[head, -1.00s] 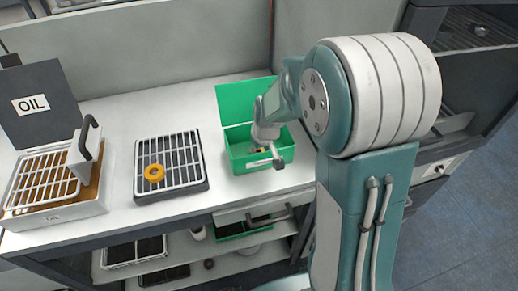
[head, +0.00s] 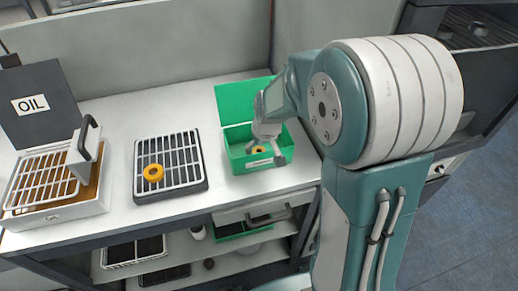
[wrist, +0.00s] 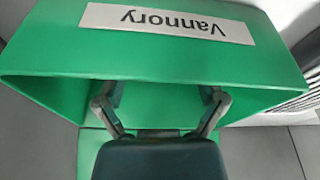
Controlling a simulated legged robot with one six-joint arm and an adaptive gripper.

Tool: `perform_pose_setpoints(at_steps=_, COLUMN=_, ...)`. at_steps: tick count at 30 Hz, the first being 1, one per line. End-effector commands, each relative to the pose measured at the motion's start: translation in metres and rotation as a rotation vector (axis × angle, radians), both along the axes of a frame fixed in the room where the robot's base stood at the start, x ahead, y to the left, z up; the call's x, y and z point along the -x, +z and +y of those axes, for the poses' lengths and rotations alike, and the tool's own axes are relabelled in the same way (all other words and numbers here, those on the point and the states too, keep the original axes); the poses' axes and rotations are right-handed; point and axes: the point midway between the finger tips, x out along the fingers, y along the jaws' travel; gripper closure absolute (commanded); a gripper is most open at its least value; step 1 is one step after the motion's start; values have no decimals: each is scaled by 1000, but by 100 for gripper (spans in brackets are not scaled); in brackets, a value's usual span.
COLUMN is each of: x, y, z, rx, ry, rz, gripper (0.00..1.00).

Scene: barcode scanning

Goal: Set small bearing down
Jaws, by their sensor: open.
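The bearing does not show in the wrist view.
A larger yellow ring (head: 153,172) rests on a black-and-white rack (head: 170,187) left of the box. A white oil tray (head: 60,218) with a grid and handle stands at the far left. The white bench top (head: 110,120) is clear between them.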

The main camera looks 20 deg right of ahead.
Motion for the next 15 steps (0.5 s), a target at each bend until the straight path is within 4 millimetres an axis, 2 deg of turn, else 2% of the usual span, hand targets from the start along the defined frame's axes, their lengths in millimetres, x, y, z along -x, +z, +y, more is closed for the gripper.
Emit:
perform_pose_setpoints(at_steps=9, x=17, y=65, z=-4, rx=0, ry=0, rz=-5, gripper=11)
perform_pose_setpoints(at_steps=15, x=24, y=91, z=-5, rx=1, ry=0, rz=-1, gripper=11)
